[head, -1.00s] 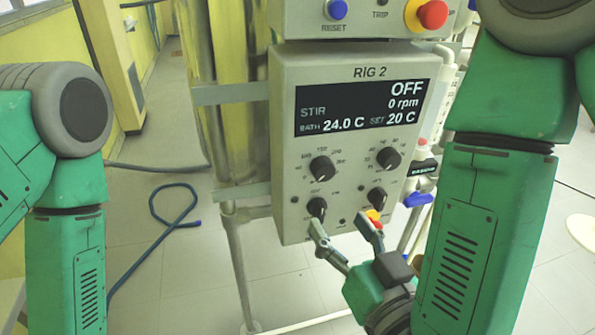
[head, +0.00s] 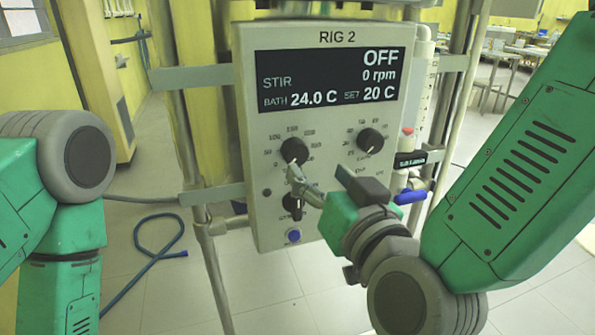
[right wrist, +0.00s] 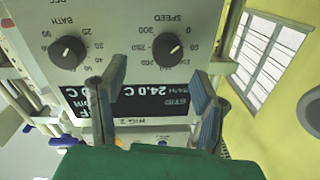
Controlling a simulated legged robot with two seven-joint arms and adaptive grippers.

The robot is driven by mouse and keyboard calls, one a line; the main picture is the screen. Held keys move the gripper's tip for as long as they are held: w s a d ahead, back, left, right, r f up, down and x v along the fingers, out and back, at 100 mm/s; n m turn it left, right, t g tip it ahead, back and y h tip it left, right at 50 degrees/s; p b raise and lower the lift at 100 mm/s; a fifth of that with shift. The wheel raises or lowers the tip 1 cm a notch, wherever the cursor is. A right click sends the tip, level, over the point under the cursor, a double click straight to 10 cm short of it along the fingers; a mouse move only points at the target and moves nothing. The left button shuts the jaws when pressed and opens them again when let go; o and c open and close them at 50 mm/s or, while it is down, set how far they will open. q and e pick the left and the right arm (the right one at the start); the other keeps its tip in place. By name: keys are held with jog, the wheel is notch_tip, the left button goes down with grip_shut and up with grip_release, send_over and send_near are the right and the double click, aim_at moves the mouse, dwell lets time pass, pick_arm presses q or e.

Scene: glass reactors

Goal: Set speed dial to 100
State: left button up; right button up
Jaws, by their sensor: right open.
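The speed dial (head: 294,150) is the black knob at upper left on the front of the RIG 2 control box (head: 262,222). It also shows upside down in the right wrist view (right wrist: 168,47), with SPEED printed beside it. My right gripper (head: 322,174) is open and empty, with one fingertip just below the speed dial in the head view. In the right wrist view the dial appears between the open fingers (right wrist: 155,68), beyond their tips; contact cannot be told. The display (head: 328,80) reads STIR OFF, 0 rpm. My left gripper is out of view.
The bath dial (head: 370,141) sits to the right of the speed dial. A lower knob (head: 292,207) and a blue button (head: 293,236) are below, near my right gripper. A blue valve handle (head: 410,197) is beside the box. Metal posts flank the box.

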aim_at(301, 156)
jog(key=w+a, duration=0.4)
jog(key=w, duration=0.1)
jog(key=shift+w+a, duration=0.3)
jog(key=shift+a, duration=0.1)
jog(key=shift+d, duration=0.25)
jog(key=shift+w+d, duration=0.1)
jog(key=shift+d, duration=0.85)
jog(key=c, duration=1.2)
jog(key=shift+o, duration=0.2)
jog(key=shift+a+r, duration=0.15)
jog(key=shift+a, duration=0.3)
jog(key=shift+d, duration=0.25)
